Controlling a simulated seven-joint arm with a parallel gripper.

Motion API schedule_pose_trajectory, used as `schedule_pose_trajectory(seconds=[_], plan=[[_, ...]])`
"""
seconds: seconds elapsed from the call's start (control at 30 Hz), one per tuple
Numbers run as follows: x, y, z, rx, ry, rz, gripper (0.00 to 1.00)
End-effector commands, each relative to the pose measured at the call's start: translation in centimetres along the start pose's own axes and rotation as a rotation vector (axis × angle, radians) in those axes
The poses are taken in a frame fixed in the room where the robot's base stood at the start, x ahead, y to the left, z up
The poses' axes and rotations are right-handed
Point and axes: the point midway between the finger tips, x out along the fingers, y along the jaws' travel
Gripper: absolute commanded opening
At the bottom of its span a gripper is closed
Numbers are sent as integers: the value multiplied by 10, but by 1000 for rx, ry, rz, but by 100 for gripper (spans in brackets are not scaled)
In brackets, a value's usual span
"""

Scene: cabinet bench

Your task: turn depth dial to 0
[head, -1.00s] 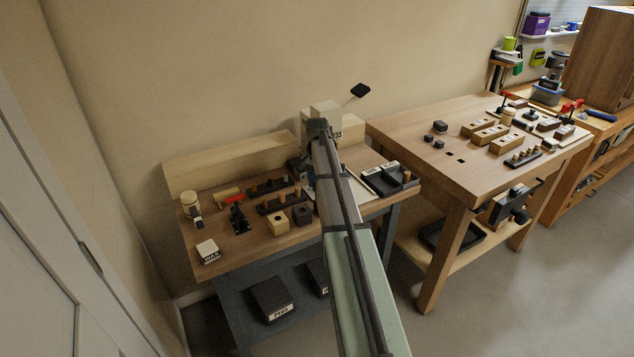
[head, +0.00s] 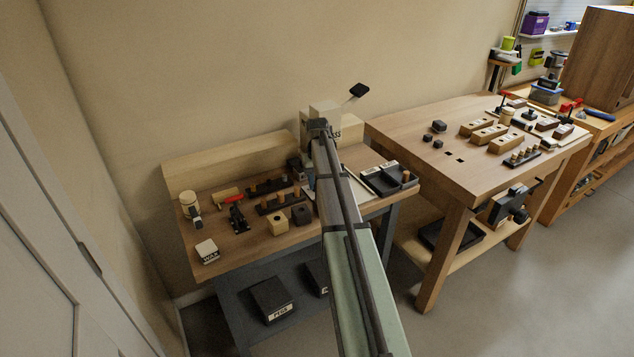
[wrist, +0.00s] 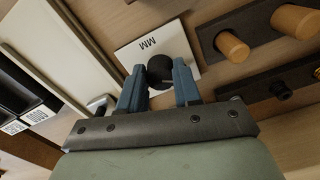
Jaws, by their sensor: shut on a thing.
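The depth dial (wrist: 161,76) is a dark round knob in the wrist view. It sits at a white plate (wrist: 140,54) marked "MM" on the wooden bench. My gripper (wrist: 159,67) has its two blue fingers on either side of the dial and is shut on it. The dial's pointer and any scale numbers cannot be read. In the head view my arm covers the dial and most of the gripper, in front of a pale press (head: 308,128) with a black-knobbed lever (head: 358,91).
Dark racks with wooden pegs (wrist: 233,46) lie right of the gripper in the wrist view. A dark divided tray (head: 385,180) stands right of my arm. A wooden block (head: 278,223), a red-handled clamp (head: 237,215) and a WAX block (head: 207,251) are on the left.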

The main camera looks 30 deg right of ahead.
Motion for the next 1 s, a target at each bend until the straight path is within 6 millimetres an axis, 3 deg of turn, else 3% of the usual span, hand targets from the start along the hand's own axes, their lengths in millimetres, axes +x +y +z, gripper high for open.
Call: schedule_pose_trajectory(seconds=[0.57, 0.6, 0.87, 1.0], plan=[[0, 0, 0, -37, 0, 0, 2], [0, 0, 0, -37, 0, 0, 34], [0, 0, 0, -36, 0, 0, 58], [0, 0, 0, -35, 0, 0, 58]])
